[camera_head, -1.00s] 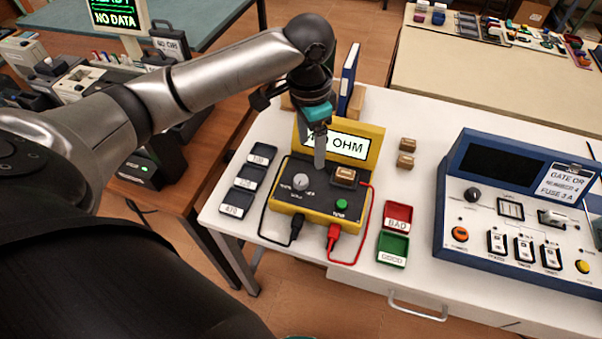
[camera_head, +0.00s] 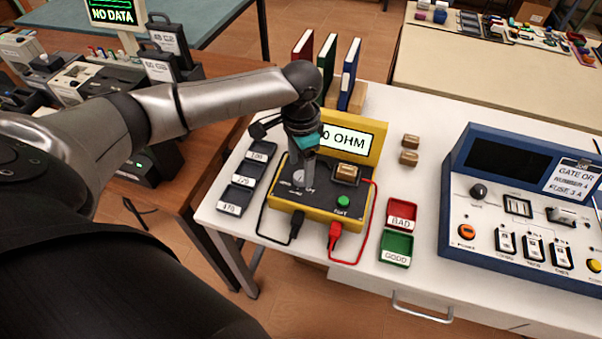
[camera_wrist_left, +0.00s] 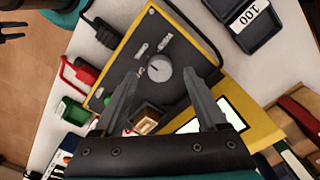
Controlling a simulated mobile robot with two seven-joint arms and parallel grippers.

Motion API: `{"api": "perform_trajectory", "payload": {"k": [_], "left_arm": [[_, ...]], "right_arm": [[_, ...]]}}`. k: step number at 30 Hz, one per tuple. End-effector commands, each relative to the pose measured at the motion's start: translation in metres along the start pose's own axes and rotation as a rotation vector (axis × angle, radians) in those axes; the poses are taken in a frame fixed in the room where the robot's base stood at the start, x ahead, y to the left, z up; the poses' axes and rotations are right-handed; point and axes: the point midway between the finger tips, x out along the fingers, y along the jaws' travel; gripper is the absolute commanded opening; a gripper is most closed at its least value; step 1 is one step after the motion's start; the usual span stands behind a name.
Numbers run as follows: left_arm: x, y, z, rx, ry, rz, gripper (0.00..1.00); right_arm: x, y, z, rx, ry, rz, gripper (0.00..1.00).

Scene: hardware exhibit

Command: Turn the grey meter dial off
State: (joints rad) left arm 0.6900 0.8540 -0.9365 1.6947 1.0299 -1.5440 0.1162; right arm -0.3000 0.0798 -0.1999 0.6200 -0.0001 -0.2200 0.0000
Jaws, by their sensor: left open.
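The yellow and black meter (camera_head: 318,207) stands on the white table, and its screen (camera_head: 345,138) reads a figure ending in "0 OHM", partly covered by my left arm. The grey dial (camera_wrist_left: 159,67) shows in the left wrist view on the meter's dark face. My left gripper (camera_wrist_left: 165,85) is open, with its fingers apart on either side of the dial's line, pointing down at it. In the head view the left gripper (camera_head: 300,178) is over the dial, which it mostly hides. I cannot tell whether the fingers touch it. My right gripper is not in view.
A small brown block (camera_head: 347,172) sits in the meter's holder; a green button (camera_head: 343,200) is near it. Black trays (camera_head: 237,198) stand left, red (camera_head: 402,212) and green (camera_head: 396,248) trays right. Black and red leads loop at the meter's front. A blue console (camera_head: 520,200) stands right.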

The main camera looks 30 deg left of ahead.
Motion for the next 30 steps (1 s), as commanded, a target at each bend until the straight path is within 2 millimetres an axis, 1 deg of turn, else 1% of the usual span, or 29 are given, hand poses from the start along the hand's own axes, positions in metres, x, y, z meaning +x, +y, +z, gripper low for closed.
{"api": "perform_trajectory", "payload": {"k": [1, 6, 16, 30], "left_arm": [[0.009, 0.000, 0.000, 0.000, -0.001, 0.001, 0.74], [0.021, 0.000, 0.000, 0.000, 0.000, 0.000, 0.74], [0.023, 0.000, 0.000, 0.000, 0.001, 0.000, 0.73], [0.023, 0.000, 0.000, 0.000, 0.001, 0.000, 0.20]], "right_arm": [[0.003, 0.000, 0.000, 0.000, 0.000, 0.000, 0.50], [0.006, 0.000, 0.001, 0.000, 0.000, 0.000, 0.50], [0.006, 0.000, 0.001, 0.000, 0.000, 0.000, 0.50], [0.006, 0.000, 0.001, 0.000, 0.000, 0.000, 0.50]]}}
